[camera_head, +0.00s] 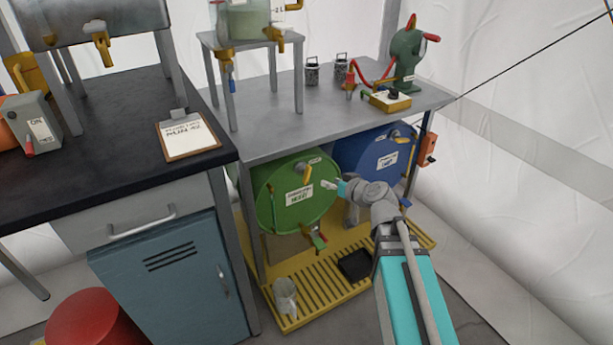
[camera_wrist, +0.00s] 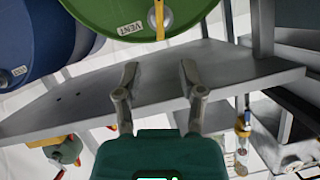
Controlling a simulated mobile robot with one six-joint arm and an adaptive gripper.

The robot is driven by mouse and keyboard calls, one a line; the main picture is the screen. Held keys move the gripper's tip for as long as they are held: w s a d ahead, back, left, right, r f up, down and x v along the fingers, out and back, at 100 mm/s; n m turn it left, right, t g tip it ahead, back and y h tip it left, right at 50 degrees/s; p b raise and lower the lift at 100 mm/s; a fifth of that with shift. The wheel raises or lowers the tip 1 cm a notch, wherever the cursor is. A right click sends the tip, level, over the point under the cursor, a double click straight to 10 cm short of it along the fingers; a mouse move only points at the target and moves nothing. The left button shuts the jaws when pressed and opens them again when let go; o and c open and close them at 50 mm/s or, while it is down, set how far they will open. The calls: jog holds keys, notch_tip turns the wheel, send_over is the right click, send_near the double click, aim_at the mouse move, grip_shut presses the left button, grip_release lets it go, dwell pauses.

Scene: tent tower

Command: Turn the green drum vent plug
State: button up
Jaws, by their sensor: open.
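The green drum (camera_head: 275,200) lies on its side under the grey bench, its round face with a white label toward me. It also shows in the wrist view (camera_wrist: 95,12), along the top. The vent plug, with a yellow handle (camera_wrist: 159,20), is on the drum beside a "VENT" label (camera_wrist: 130,28); a small yellow part (camera_head: 307,173) shows near the upper face in the head view. My gripper (camera_head: 329,184) is close to the drum's upper right edge. In the wrist view my gripper (camera_wrist: 158,68) is open, its fingers apart and empty, just short of the yellow handle.
A blue drum (camera_head: 375,152) lies right of the green one. The bench (camera_head: 270,135) is close above. A tap (camera_head: 314,238) sticks out low on the green drum. A cup (camera_head: 285,296) and black pad (camera_head: 354,265) are on the yellow grating (camera_head: 310,290).

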aim_at(309, 175)
jog(key=shift+w, duration=0.1)
jog(key=b+x, duration=0.5)
jog(key=x, duration=0.8)
jog(key=shift+w+a+f, duration=0.15)
jog(key=shift+w+f, duration=0.05)
jog(key=shift+w, duration=0.05)
grip_shut()
